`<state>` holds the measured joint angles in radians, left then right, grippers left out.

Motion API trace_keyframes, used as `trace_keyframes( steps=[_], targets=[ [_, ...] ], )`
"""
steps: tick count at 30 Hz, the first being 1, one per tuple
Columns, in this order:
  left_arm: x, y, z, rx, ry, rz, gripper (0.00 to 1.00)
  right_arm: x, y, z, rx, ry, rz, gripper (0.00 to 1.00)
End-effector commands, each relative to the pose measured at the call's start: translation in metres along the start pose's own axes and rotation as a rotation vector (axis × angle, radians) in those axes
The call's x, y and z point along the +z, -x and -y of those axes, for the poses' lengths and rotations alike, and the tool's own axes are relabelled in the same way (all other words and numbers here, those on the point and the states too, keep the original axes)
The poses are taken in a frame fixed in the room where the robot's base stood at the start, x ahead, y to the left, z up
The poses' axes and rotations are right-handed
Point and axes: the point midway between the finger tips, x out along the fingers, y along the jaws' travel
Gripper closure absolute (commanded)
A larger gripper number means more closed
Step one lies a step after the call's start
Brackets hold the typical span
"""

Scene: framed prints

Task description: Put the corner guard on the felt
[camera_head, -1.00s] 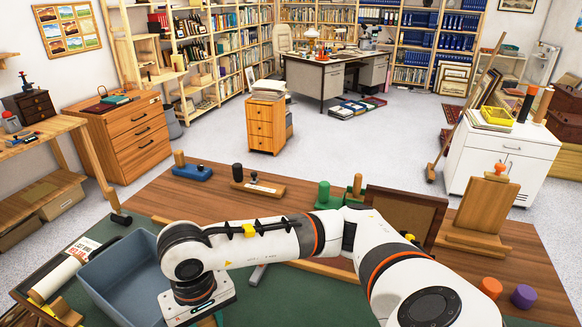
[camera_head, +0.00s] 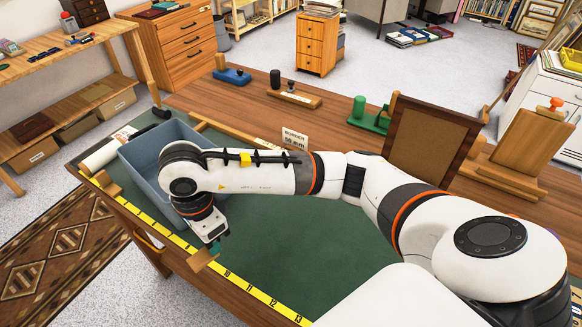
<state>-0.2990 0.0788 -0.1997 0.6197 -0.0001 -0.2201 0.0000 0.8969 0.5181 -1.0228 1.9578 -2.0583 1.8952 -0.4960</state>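The green felt (camera_head: 300,245) covers the front of the wooden table. My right gripper (camera_head: 213,246) hangs low over the felt's front-left part, at the front-right corner of a blue-grey bin (camera_head: 133,160). Its fingers are small and mostly hidden, so I cannot tell whether it is open or shut. A small tan piece (camera_head: 202,261) shows just below it by the yellow scale; I cannot tell whether the gripper touches it or whether it is the corner guard. The bin's inside is partly hidden by my arm. My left gripper is not in view.
A yellow measuring scale (camera_head: 256,292) runs along the front edge. A white roll (camera_head: 100,156) lies left of the bin. A small printed sign (camera_head: 294,140), a dark-framed board (camera_head: 425,140) and a wooden stand (camera_head: 527,150) are farther back. The middle of the felt is clear.

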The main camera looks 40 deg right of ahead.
Motion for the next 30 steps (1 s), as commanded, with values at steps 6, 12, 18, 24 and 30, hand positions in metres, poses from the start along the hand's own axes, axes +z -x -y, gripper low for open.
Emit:
trace_keyframes(
  steps=[6,12,18,24,30],
  targets=[
    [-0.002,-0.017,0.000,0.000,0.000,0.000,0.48,-0.035,-0.022,-0.017,0.000,-0.506,0.001,0.91],
    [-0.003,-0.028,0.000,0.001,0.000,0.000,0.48,-0.065,-0.037,-0.026,0.003,-0.942,0.010,0.91],
    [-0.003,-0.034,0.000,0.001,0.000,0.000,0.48,-0.084,-0.045,-0.032,0.009,-1.231,0.017,0.91],
    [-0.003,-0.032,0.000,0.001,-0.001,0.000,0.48,-0.081,-0.046,-0.035,0.013,-1.338,0.021,0.91],
    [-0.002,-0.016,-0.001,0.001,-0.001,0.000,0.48,-0.034,-0.042,-0.046,0.013,-1.348,0.022,0.91]
  ],
)
